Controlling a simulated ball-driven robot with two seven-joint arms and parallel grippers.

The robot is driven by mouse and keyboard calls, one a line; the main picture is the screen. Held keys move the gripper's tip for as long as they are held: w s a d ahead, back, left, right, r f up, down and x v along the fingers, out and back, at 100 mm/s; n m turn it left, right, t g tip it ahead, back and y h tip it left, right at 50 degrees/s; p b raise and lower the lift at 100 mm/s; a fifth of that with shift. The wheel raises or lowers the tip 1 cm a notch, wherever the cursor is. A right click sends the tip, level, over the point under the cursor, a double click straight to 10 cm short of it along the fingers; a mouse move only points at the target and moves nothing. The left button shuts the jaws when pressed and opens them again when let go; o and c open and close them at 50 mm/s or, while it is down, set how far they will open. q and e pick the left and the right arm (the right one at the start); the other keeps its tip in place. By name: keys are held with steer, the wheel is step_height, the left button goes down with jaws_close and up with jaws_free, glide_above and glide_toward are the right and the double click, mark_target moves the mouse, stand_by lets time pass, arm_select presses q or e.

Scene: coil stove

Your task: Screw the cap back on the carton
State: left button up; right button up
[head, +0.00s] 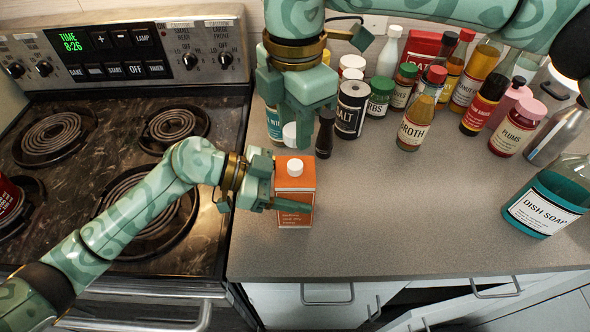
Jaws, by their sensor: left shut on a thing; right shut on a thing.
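The orange carton (301,213) stands upright on the counter beside the stove, with a white round spout (295,167) on its top. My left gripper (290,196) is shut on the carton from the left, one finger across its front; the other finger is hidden. My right gripper (301,136) hangs from above, just behind and above the carton top. It is shut on a small white piece, which looks like the cap (289,134), partly hidden by the fingers. The cap is apart from the spout in the picture.
A black bottle (325,135), a salt jar (350,112), an herbs jar (380,98) and a broth bottle (417,118) crowd behind. Dish soap (543,204) stands at the right. The coil stove (95,185) is left. The counter (400,215) right of the carton is clear.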

mark_target(294, 164)
steer(key=shift+f, duration=2.1)
steer(key=shift+f, duration=0.9)
steer(key=shift+f, duration=0.55)
arm_select(q)
jaws_close()
arm_select(e)
steer(key=m, duration=0.7)
steer(key=shift+m, duration=0.3)
steer(key=m, duration=0.6)
steer(key=o, duration=0.9)
